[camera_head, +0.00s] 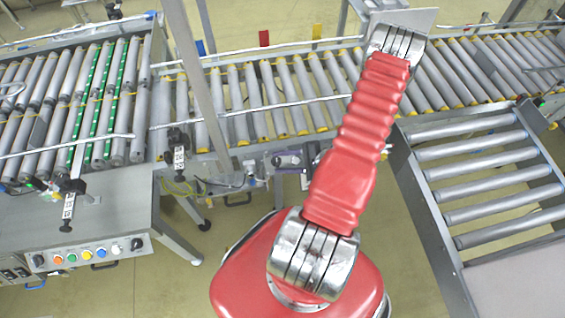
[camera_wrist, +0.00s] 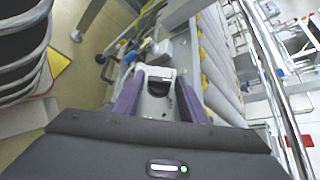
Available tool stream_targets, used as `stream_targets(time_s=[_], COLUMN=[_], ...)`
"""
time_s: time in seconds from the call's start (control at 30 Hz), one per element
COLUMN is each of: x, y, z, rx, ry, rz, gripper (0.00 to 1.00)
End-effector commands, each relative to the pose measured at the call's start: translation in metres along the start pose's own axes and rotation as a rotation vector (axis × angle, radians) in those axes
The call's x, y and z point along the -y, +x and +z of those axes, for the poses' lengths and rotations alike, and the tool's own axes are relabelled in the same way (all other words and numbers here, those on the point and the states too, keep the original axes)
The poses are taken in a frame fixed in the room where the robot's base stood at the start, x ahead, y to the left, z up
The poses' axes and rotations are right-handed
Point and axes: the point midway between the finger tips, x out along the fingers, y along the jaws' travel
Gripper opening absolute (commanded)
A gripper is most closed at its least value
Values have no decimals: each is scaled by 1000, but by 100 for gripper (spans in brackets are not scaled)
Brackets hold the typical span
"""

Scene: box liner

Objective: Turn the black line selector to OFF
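A grey control panel (camera_head: 105,254) is at the lower left of the head view. It carries a black knob (camera_head: 37,260) at its left end and another black knob (camera_head: 136,244) at its right end. I cannot tell which is the line selector, and their pointers and labels are too small to read. My gripper (camera_wrist: 157,76) shows in the wrist view with its two purple fingers apart and nothing held between them. I cannot identify the panel in the wrist view.
Several coloured buttons (camera_head: 86,255) sit between the two knobs. A roller conveyor (camera_head: 290,96) runs across behind, with green-striped rollers (camera_head: 88,95) at left. A grey post (camera_head: 197,75) stands left of my arm. A roller ramp (camera_head: 490,175) lies at right. Floor shows below the conveyor.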

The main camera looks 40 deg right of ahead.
Motion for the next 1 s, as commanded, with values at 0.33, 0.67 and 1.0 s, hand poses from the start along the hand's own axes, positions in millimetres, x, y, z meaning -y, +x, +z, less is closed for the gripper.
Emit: stream_targets(time_s=[0.33,0.67,1.0], x=[4,2,1], y=[-13,-60,-115], z=[-2,-2,-2], rx=[-3,-4,-4], ry=[-4,-2,-1], rz=[-7,-4,-3], gripper=[48,48,48])
